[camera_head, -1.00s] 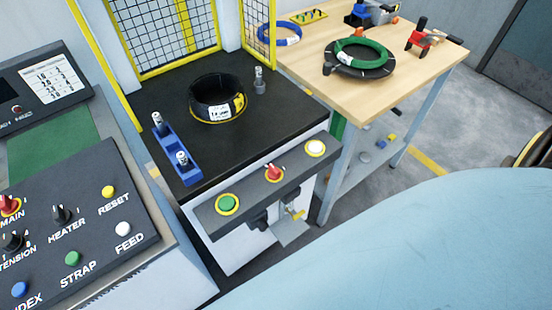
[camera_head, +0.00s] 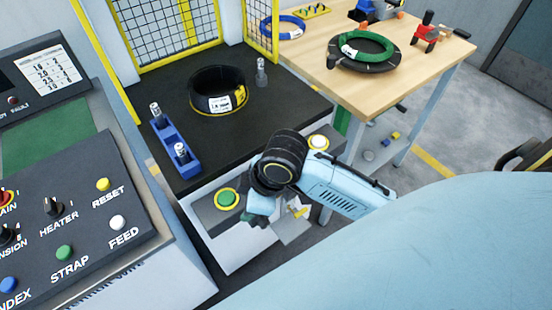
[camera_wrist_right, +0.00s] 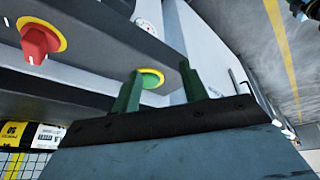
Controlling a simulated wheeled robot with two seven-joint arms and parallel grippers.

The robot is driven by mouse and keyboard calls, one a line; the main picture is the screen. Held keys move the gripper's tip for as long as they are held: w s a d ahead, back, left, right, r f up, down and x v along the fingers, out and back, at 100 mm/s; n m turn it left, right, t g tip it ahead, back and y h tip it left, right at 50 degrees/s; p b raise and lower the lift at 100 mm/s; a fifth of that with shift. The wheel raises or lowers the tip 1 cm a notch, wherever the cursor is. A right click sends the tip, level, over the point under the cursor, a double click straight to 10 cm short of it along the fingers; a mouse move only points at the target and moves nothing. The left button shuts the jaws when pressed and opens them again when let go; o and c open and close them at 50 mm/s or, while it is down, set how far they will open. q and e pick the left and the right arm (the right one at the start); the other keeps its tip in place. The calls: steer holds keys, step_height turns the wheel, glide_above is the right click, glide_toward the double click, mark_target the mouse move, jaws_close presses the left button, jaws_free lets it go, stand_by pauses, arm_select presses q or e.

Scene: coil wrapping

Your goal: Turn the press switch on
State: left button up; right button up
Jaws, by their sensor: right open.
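The press panel (camera_head: 205,207) carries a green button (camera_head: 227,198) with a yellow ring at left and a white button (camera_head: 318,143) at right. The red switch between them is hidden behind my right arm in the head view. In the right wrist view the red switch (camera_wrist_right: 36,43), on a yellow ring, is at upper left, and the green button (camera_wrist_right: 151,79) shows between the fingers. My right gripper (camera_wrist_right: 162,88) is open and empty. In the head view it (camera_head: 252,221) is low in front of the panel; contact cannot be told. My left gripper is out of view.
A black coil (camera_head: 218,92) lies on the dark press bed beside a blue block with pins (camera_head: 175,143). A control console (camera_head: 85,215) stands at left. A wooden table (camera_head: 390,75) holds a green coil (camera_head: 367,46). Yellow-framed mesh guards (camera_head: 165,35) stand behind the bed.

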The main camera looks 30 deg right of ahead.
steer(key=w+d+r+n+g+h, duration=0.3)
steer(key=w+d+r+n, duration=0.5)
steer(key=d+r, duration=0.4)
steer(key=f+b, duration=0.1)
steer(key=f, duration=0.3)
steer(key=f+b, duration=0.1)
steer(key=f, duration=0.3)
steer(key=f+b, duration=0.1)
steer(key=f, duration=0.3)
steer(key=shift+s+a+f, duration=0.15)
steer(key=shift+s, duration=0.1)
steer(key=shift+f, duration=0.5)
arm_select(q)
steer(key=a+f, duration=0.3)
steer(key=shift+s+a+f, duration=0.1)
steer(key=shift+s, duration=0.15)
